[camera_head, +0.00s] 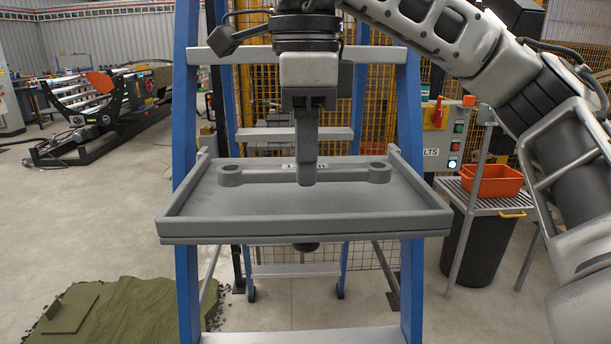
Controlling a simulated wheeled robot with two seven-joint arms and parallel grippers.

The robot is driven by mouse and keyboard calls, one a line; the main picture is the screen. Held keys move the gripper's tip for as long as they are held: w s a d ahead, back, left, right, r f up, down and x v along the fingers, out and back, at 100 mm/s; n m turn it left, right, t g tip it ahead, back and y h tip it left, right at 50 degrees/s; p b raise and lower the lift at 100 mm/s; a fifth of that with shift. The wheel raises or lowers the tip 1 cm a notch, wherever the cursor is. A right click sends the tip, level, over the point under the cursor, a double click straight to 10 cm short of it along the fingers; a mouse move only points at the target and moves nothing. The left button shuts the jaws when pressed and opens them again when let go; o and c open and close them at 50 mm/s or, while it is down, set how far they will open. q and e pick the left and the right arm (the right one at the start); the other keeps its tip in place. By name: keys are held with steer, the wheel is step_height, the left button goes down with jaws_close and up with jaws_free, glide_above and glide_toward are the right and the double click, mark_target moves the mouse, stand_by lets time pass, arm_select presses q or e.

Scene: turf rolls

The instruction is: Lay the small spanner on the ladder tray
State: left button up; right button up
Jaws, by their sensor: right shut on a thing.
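The small spanner (262,176) is a dark grey bar with a ring at each end. It lies level, left to right, over the rear part of the ladder tray. The ladder tray (303,212) is grey with a low rim and is fixed across a blue stepladder. My right gripper (306,182) points straight down and is shut on the middle of the spanner, hiding that part of it. I cannot tell whether the spanner touches the tray floor or hangs just above it. My left gripper is not in view.
The front of the tray is bare. Blue ladder rails (186,100) rise on both sides. At right an orange bin (491,181) sits on a slatted stand by a control box (441,138). Green turf (120,310) lies on the floor at lower left.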

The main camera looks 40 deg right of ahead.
steer(key=shift+f, duration=1.55)
steer(key=shift+f, duration=0.2)
steer(key=o, duration=1.1)
steer(key=shift+c, duration=0.2)
steer(key=shift+r, duration=0.35)
step_height(320, 180, up, 12)
steer(key=shift+f, duration=0.15)
